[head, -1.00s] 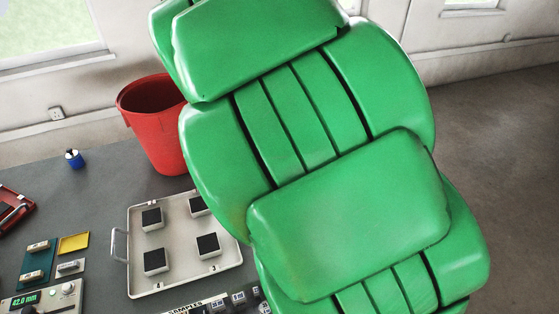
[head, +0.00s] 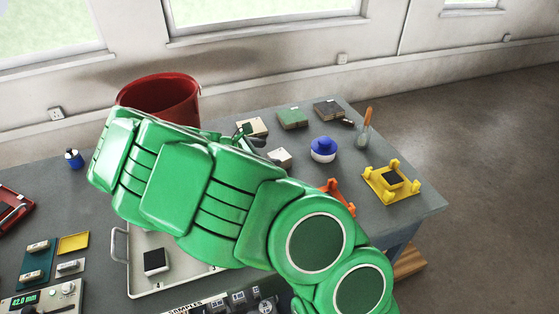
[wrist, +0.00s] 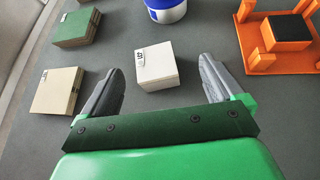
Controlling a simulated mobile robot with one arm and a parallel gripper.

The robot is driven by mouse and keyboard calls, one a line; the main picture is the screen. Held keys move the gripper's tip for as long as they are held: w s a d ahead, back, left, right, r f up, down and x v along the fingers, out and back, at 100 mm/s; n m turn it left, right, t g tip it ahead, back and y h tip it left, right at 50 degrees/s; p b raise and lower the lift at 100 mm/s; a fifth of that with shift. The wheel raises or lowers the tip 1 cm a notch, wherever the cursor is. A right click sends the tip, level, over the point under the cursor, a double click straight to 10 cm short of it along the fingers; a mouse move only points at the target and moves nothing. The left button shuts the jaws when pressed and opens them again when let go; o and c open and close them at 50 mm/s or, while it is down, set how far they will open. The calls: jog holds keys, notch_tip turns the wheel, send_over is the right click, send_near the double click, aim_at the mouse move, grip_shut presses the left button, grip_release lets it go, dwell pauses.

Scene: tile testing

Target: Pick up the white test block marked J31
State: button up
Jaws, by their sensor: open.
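A white block (wrist: 157,68) with a small dark marking on its top lies on the grey bench; I cannot read the marking for certain. In the head view the white block (head: 280,157) sits just right of the end of my arm. My gripper (wrist: 161,64) is open and empty. In the wrist view its two grey fingers stand to the left and right of the block, with gaps on both sides; I cannot tell its height above the bench. In the head view the fingers are mostly hidden by my green arm.
A cream block (wrist: 58,90) and green block (wrist: 77,27) lie left in the wrist view. A blue-and-white pot (wrist: 166,10) is beyond, an orange stand (wrist: 277,45) right. The head view shows a yellow stand (head: 394,181), red bin (head: 160,95) and white tray (head: 150,284).

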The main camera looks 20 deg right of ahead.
aim_at(278, 156)
jog(key=shift+w+a+f+n, duration=0.3)
jog(key=shift+a+f+n, duration=0.15)
jog(key=shift+f, duration=0.2)
jog(key=shift+x, duration=3.85)
jog(key=shift+w, duration=0.1)
jog(key=shift+c, duration=0.3)
jog(key=c, duration=1.3)
jog(key=shift+r, duration=0.1)
